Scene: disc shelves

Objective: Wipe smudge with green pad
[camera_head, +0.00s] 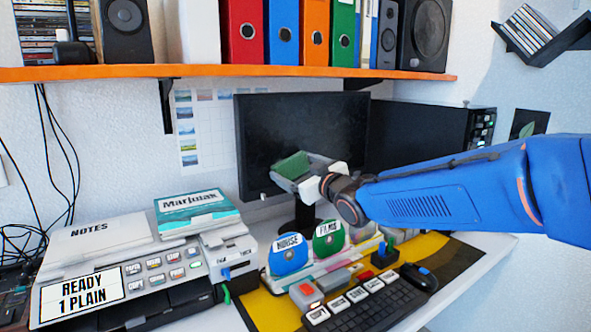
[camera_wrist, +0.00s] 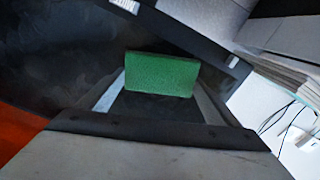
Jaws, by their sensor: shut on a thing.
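My gripper (camera_head: 289,170) is shut on the green pad (camera_head: 293,165), in front of the lower left part of the dark monitor (camera_head: 300,125). In the wrist view, the green pad (camera_wrist: 162,74) sits between the two fingers, with the dark monitor screen (camera_wrist: 50,60) beyond it. I cannot tell whether the pad touches the screen. Faint greyish marks show on the screen in the wrist view, but I cannot make out a clear smudge.
An orange shelf (camera_head: 240,72) with binders and speakers runs above the monitor. A grey device (camera_head: 150,270) fills the left of the desk. A black box (camera_head: 425,135) stands right of the monitor.

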